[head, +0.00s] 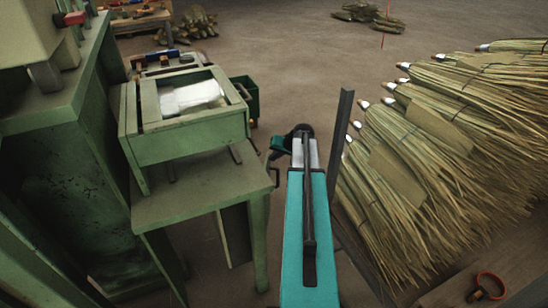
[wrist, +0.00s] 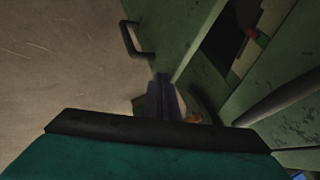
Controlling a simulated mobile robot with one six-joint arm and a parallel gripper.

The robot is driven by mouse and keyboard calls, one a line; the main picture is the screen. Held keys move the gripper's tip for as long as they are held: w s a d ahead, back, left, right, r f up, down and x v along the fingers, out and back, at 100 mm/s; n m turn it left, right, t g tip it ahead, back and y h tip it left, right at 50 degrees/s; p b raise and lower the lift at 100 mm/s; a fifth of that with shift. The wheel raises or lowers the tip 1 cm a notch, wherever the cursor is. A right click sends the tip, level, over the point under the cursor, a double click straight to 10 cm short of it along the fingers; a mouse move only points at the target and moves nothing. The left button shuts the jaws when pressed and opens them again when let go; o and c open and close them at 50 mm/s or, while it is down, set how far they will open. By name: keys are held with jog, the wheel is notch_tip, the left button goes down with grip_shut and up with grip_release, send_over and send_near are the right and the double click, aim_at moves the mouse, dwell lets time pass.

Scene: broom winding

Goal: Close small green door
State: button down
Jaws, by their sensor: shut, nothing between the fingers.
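The small green door (wrist: 172,30) fills the upper middle of the wrist view. It has a dark bar handle (wrist: 136,42) near its left edge. A dark gap shows to the right of the door panel, so it stands at least partly open. In the head view the handle (head: 274,177) sticks out beside the right side of the green table; the door itself is mostly hidden there. My gripper (wrist: 162,97) is shut and empty, with its fingertips near the lower end of the door. I cannot tell whether they touch it. In the head view my gripper is mostly hidden at the arm's far end.
Straw brooms (head: 440,140) lie in a row at the right, behind a dark upright post (head: 341,125). Open floor (head: 280,60) lies beyond the arm.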

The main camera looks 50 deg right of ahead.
jog(key=shift+w+a+n+y+b, duration=0.25)
jog(key=shift+w+a+n, duration=0.1)
jog(key=shift+w, duration=0.25)
jog(key=shift+w+a+n+y+b, duration=0.2)
jog(key=shift+w+a+n, duration=0.1)
jog(key=shift+w, duration=0.25)
jog(key=shift+w+a+n+y+b, duration=0.25)
jog(key=shift+w+a+n, duration=0.1)
jog(key=shift+w, duration=0.25)
jog(key=shift+w+a+n, duration=0.2)
jog(key=shift+a+n, duration=0.05)
jog(key=shift+n, duration=0.05)
jog(key=shift+s+r, duration=0.1)
jog(key=shift+s+r, duration=0.25)
jog(key=shift+r, duration=0.2)
jog(key=p+v, duration=0.3)
jog(key=v, duration=0.6)
jog(key=shift+d+p, duration=0.25)
jog(key=shift+p, duration=0.05)
jog(key=shift+f, duration=0.15)
